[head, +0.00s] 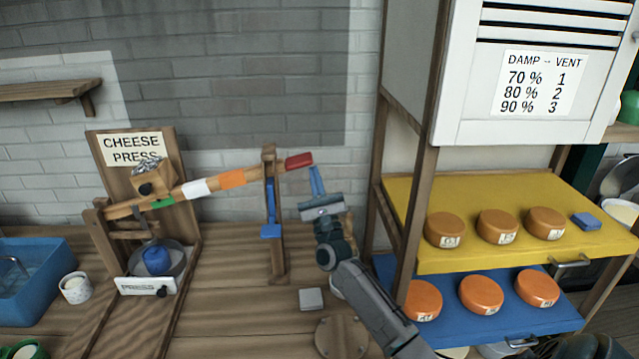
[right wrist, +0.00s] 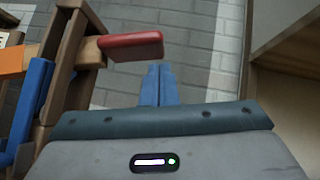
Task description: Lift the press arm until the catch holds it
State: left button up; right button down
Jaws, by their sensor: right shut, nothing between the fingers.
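The press arm (head: 215,186) is a wooden lever with green, white and orange bands, sloping up to the right to a red grip end (head: 299,160). It passes through a slotted wooden post (head: 275,225) with a blue catch (head: 271,212) on it. The cheese press (head: 140,215) stands at the left end. My right gripper (head: 316,180) is shut and empty, its blue fingers just right of and below the red end. In the right wrist view the fingers (right wrist: 158,85) point up beside the red end (right wrist: 131,46); contact is unclear. My left gripper is not in view.
A rack on the right holds orange cheeses on a yellow shelf (head: 480,195) and a blue shelf (head: 450,330). A blue basin (head: 35,275) and a white cup (head: 75,288) stand at the left. A small grey block (head: 311,299) and a round wooden disc (head: 341,337) lie near my right arm.

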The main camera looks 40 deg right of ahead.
aim_at(311, 164)
jog(key=shift+w+a+r+n+y+p, duration=0.1)
jog(key=shift+r+n+y+p, duration=0.1)
jog(key=shift+r, duration=0.45)
jog(key=shift+w+a+r+n+y+p, duration=0.1)
jog(key=shift+a+r+n+y+p, duration=0.1)
jog(key=shift+r, duration=0.4)
jog(key=shift+w+a+r+n+y+p, duration=0.1)
jog(key=shift+r+n, duration=0.1)
jog(key=shift+r, duration=0.45)
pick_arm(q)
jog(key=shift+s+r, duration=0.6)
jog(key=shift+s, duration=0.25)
pick_arm(e)
jog(key=shift+f, duration=0.1)
